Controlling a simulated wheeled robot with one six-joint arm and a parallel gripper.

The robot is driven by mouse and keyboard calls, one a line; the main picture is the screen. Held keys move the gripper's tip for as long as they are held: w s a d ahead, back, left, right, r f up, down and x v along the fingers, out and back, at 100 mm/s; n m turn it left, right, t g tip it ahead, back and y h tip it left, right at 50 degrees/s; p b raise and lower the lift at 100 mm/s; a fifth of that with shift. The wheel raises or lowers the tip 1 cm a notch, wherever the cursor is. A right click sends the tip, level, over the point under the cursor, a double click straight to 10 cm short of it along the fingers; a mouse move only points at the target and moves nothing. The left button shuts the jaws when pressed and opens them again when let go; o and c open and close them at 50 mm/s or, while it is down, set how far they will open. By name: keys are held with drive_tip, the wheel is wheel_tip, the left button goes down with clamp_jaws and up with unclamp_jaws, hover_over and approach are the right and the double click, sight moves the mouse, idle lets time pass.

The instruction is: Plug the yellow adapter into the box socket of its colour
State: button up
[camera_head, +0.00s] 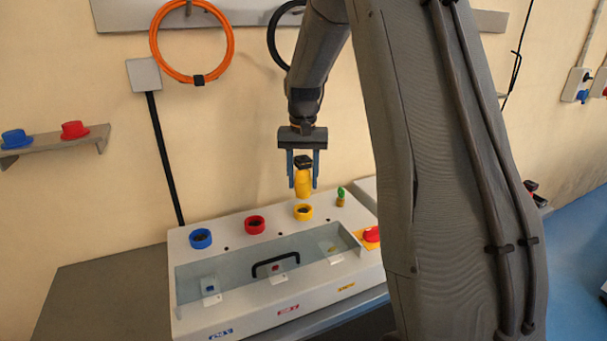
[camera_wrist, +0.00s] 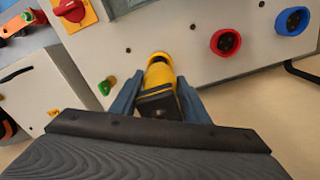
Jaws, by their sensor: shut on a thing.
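The yellow adapter (camera_head: 303,182) has a black top end and hangs upright from my gripper (camera_head: 303,175), which is shut on it. Its lower end is just above the yellow socket (camera_head: 303,212) on the grey box (camera_head: 210,262), with a small gap in the head view. In the wrist view the adapter (camera_wrist: 160,88) sits between the fingers of my gripper (camera_wrist: 158,102), its black end nearest the camera. It hides most or all of the yellow socket there.
The red socket (camera_head: 255,225) and blue socket (camera_head: 201,239) lie left of the yellow one. A green knob (camera_head: 341,196) stands close on the right.

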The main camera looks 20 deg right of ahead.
sight(303, 198)
drive_tip(key=shift+f+b, duration=0.55)
drive_tip(key=shift+f, duration=1.15)
drive_tip(key=shift+p, duration=0.6)
idle(0.5)
drive_tip(key=shift+f+b, duration=0.55)
drive_tip(key=shift+f, duration=1.15)
drive_tip(key=o, duration=1.2)
drive_tip(key=shift+o, duration=0.2)
drive_tip(key=shift+r+b, duration=1.25)
drive_tip(key=shift+r, duration=2.7)
drive_tip(key=shift+r, duration=0.1)
